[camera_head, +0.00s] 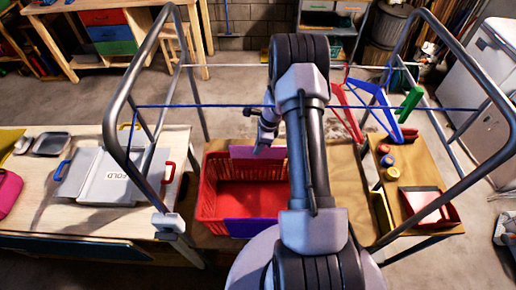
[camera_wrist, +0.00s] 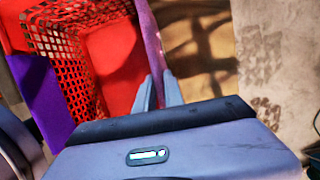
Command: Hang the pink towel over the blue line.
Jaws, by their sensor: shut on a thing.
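The pink towel (camera_head: 243,153) is a flat magenta piece at the far side of the red basket (camera_head: 208,196). My gripper (camera_head: 264,150) is shut on it, pointing down. In the wrist view the towel (camera_wrist: 152,38) shows edge-on as a thin strip running between my fingertips (camera_wrist: 159,88). Whether its lower edge clears the basket rim cannot be told. The blue line (camera_head: 200,106) runs left to right across the rack, higher in the head view than the towel; my arm hides its middle. The towel is not over the line.
A purple cloth (camera_head: 254,227) hangs over the basket's near rim. Metal rack rails (camera_head: 117,120) rise on both sides. Red and blue hangers (camera_head: 378,97) and a green item (camera_head: 409,102) are at the line's right part. A table (camera_head: 55,212) stands left. A side table (camera_head: 424,170) holds jars and a tray.

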